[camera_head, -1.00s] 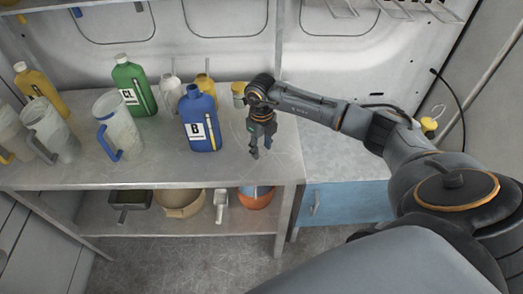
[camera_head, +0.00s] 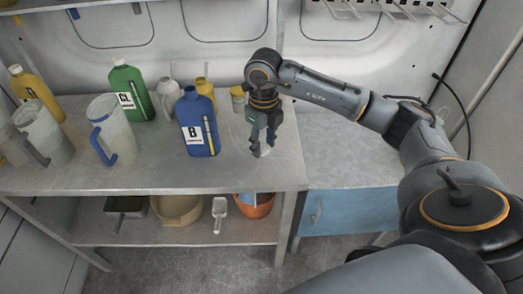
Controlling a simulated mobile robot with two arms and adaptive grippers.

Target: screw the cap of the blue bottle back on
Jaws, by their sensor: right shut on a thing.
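The blue bottle (camera_head: 198,122), with a white "B" label, stands upright on the workbench. Its top looks blue, with no pale cap like those on the green and yellow bottles. My right gripper (camera_head: 264,148) points down just right of the blue bottle, low over the bench and apart from the bottle. Its fingers are shut on a small pale thing, which looks like the cap (camera_head: 266,152); the fingers hide most of it. My left gripper is not in view.
A green bottle (camera_head: 130,90), a yellow bottle (camera_head: 38,92) and clear jugs with handles (camera_head: 114,130) stand to the left. Behind the blue bottle are a pale can (camera_head: 168,98) and a small yellow-topped jar (camera_head: 238,98). The bench front right of the bottle is clear.

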